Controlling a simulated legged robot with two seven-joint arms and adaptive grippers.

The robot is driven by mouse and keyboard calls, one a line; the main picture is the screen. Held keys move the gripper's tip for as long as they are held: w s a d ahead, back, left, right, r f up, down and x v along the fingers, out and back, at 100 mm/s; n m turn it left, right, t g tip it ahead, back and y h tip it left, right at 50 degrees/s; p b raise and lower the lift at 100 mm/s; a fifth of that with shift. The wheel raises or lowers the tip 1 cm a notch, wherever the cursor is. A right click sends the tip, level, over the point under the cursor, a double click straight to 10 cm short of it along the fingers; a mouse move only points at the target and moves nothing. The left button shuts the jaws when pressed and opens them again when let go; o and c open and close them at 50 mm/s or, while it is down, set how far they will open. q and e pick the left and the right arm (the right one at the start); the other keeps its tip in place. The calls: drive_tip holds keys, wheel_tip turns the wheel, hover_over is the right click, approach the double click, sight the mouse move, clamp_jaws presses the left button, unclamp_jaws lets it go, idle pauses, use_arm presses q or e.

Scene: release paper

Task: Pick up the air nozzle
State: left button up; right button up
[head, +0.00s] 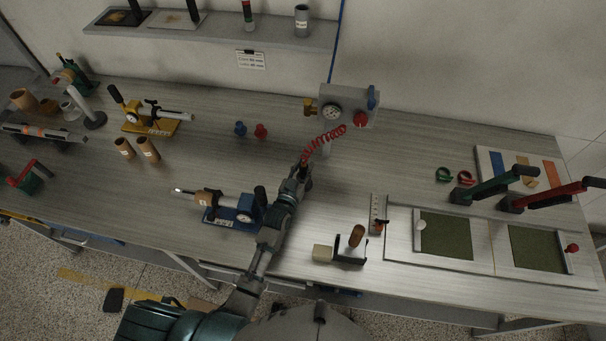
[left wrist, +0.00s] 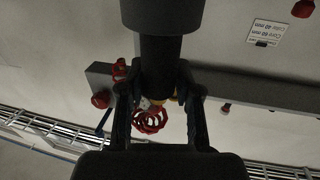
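The air nozzle shows in the left wrist view as a dark, thick cylinder (left wrist: 163,48) between my left gripper's fingers. My left gripper (left wrist: 163,82) appears shut on it, with a finger against each side. In the head view my left gripper (head: 304,172) is above the middle of the table, at the lower end of the red coiled hose (head: 325,143). There the nozzle is mostly hidden by the gripper. The hose coil also shows behind the fingers in the left wrist view (left wrist: 150,121). My right gripper is not in view.
A grey regulator box (head: 348,103) with a gauge stands behind the hose. A blue-based tool (head: 232,222) lies left of my forearm. A wooden-handled tool (head: 355,240) and green-padded boards (head: 445,235) are at right. Blue and red knobs (head: 260,131) stand left of the hose.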

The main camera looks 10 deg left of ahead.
use_arm(q)
drive_tip(key=shift+d, duration=0.15)
drive_tip(key=c, duration=0.4)
drive_tip(key=shift+d, duration=0.1)
drive_tip(key=shift+a+r, duration=0.2)
drive_tip(key=shift+r, duration=0.15)
wheel_tip(320, 180, up, 7)
drive_tip(key=shift+r+p, duration=0.1)
drive_tip(key=shift+p, duration=0.2)
wheel_tip(320, 180, up, 10)
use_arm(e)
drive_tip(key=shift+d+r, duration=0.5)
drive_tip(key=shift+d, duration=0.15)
use_arm(q)
drive_tip(key=shift+r, duration=0.1)
